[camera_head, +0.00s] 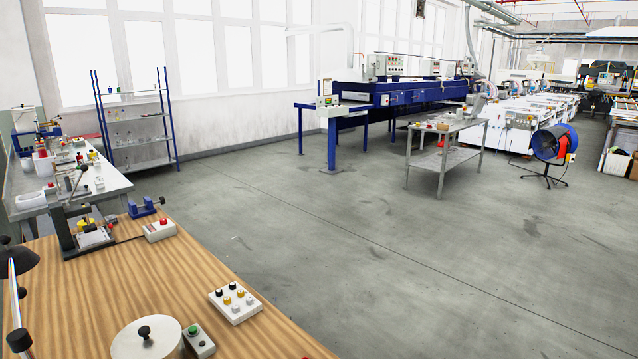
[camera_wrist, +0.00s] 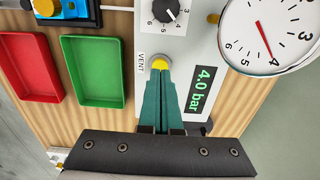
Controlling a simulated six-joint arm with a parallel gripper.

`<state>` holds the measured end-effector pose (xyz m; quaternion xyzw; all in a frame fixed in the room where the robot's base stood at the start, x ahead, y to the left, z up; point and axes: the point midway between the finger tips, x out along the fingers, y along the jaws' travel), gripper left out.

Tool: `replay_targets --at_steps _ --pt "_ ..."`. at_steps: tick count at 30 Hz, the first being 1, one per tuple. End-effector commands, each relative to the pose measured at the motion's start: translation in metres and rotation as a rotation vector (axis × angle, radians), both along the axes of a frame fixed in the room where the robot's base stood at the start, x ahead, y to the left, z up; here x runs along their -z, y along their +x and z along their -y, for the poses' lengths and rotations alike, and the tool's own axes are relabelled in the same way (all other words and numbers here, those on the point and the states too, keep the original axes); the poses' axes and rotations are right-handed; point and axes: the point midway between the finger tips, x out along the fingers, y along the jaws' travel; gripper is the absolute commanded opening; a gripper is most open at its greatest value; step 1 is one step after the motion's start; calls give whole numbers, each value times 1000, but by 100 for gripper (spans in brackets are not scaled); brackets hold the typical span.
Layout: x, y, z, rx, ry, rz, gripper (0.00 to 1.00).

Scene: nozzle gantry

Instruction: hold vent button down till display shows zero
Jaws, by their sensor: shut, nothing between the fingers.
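The yellow vent button (camera_wrist: 159,61) is on a light grey panel (camera_wrist: 183,58) in the wrist view, beside the printed word VENT. The display (camera_wrist: 201,93) on that panel reads 4.0 bar. My gripper (camera_wrist: 161,73) is shut and empty, with its teal fingertips at the button and covering its lower edge. I cannot tell whether they touch it or press it down. The round gauge (camera_wrist: 290,28) at upper right has its red needle pointing at 4. The panel and my gripper do not show in the head view.
In the wrist view, a black dial (camera_wrist: 167,16) is above the button, and a green tray (camera_wrist: 96,75) and a red tray (camera_wrist: 35,70) lie to the left. The head view shows a wooden table (camera_head: 130,275) with other control boxes and a wide grey floor.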

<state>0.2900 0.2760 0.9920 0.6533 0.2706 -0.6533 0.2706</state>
Motion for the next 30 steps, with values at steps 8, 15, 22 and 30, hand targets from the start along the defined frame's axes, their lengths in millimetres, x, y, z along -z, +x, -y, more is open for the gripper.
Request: replay_targets --at_steps 8,15,22,30 --pt "2 0 0 0 0 0 0" --pt "7 0 0 0 0 0 0" --pt "12 0 0 0 -1 -1 0" --pt "17 0 0 0 0 0 0"
